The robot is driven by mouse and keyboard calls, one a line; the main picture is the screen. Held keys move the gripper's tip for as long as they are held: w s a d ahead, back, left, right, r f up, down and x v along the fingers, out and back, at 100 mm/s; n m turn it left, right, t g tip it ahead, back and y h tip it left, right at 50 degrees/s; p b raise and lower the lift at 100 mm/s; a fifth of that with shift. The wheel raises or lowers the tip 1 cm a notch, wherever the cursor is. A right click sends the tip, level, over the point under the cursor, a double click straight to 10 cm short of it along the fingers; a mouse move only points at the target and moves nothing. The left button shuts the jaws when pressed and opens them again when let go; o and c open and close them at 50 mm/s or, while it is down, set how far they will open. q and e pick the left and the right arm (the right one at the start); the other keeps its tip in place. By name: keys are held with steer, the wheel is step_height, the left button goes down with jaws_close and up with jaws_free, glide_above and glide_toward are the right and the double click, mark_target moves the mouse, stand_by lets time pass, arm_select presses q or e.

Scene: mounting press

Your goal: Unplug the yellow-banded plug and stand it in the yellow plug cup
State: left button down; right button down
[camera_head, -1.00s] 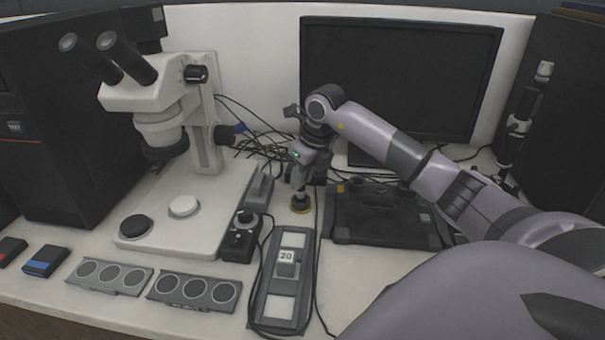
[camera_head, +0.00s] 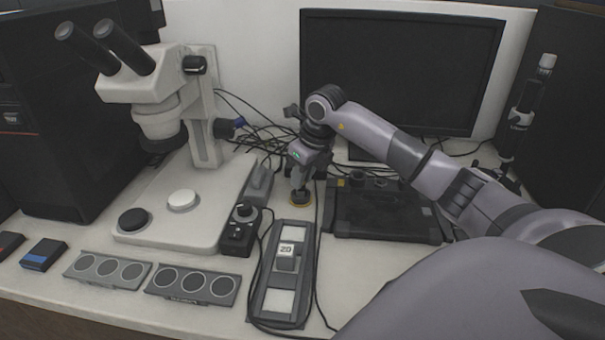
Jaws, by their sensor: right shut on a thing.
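My right gripper (camera_head: 300,186) points down behind the long grey plate, beside the black box. My left gripper is not in view.
A black box (camera_head: 385,228) with round knobs lies right of the gripper. A grey plate (camera_head: 260,300) with a block marked 20 (camera_head: 287,256) lies in front. A microscope (camera_head: 205,130) stands left, with a small black controller (camera_head: 239,236) near it. Loose cables (camera_head: 262,135) run behind.

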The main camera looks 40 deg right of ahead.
steer(key=shift+f, duration=0.55)
stand_by(0.4)
steer(key=shift+c, duration=1.8)
jaws_free()
step_height(320, 180, up, 8)
steer(key=p, duration=0.5)
steer(key=shift+f+p, duration=0.2)
steer(key=shift+p, duration=0.15)
steer(key=shift+f, duration=0.1)
